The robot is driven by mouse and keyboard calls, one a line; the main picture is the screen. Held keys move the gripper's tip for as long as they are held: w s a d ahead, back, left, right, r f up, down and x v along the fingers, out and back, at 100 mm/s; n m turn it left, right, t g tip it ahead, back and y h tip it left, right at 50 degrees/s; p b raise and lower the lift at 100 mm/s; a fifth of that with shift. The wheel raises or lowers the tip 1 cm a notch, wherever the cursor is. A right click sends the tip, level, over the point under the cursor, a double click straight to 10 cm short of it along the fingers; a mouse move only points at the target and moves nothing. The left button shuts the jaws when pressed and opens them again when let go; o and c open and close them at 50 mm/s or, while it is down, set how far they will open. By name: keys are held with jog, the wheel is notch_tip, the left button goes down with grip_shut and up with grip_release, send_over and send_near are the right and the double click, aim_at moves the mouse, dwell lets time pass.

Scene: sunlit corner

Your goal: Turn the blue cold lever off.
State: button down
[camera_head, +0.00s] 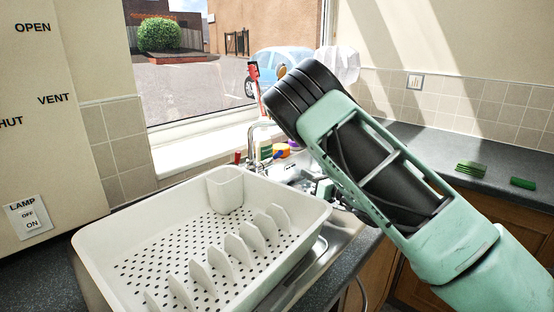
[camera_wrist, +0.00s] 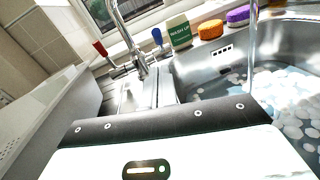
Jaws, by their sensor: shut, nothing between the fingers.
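The blue cold lever (camera_wrist: 157,36) stands up at the right of the tap base in the wrist view. The red lever (camera_wrist: 100,48) is on the left side and leans outward. The chrome tap (camera_wrist: 127,30) rises between them; it also shows in the head view (camera_head: 252,140). A stream of water (camera_wrist: 251,45) falls into the sink. My gripper (camera_wrist: 153,72) is shut and empty, its fingers pointing towards the tap base, just below and apart from the blue lever.
A white dish rack (camera_head: 150,215) stands left of the sink (camera_wrist: 205,75). A wash-up bottle (camera_wrist: 179,32), an orange sponge (camera_wrist: 211,29) and a purple sponge (camera_wrist: 238,15) line the back ledge. Foamy water fills part of the sink. Green pads (camera_head: 471,168) lie on the right counter.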

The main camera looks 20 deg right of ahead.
jog(key=shift+w+a+r, duration=0.1)
jog(key=shift+w+a, duration=0.1)
jog(key=shift+w, duration=0.5)
jog(key=p+x, duration=0.2)
jog(key=x, duration=0.7)
jog(key=shift+p, duration=0.35)
